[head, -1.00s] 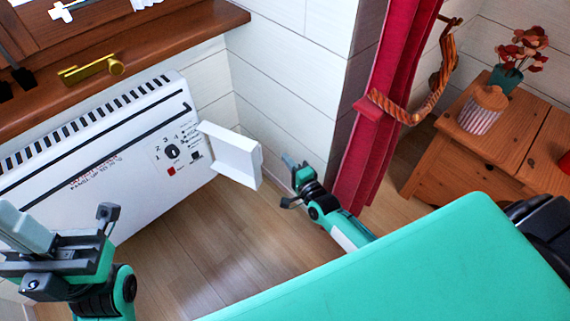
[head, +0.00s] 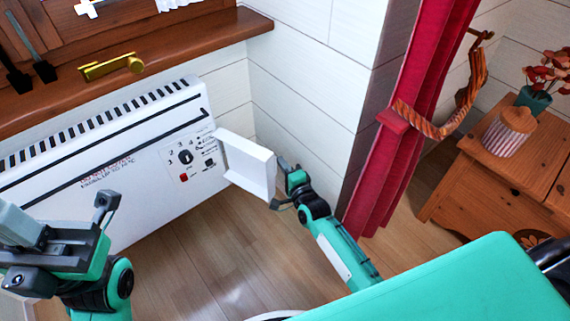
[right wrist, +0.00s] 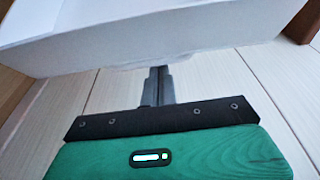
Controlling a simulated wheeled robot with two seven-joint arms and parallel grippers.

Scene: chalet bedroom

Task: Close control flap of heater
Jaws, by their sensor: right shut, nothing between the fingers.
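A white heater (head: 110,165) hangs on the wall under the window sill. Its control panel (head: 190,155), with a dial, markings and a red switch, is exposed at the right end. The white control flap (head: 248,165) stands open, swung out to the right of the panel. My right gripper (head: 283,165) is shut and empty at the flap's outer right edge; in the right wrist view the fingers (right wrist: 158,85) reach the flap's lower edge (right wrist: 165,62), and I cannot tell whether they touch. My left gripper (head: 60,232) is in front of the heater at lower left; its finger opening is unclear.
A red curtain (head: 405,120) hangs right of the wall corner. A wooden cabinet (head: 480,190) with a striped jar (head: 508,132) stands at the right. The wooden sill (head: 150,75) juts out above the heater. Wooden floor (head: 190,240) is clear below the flap.

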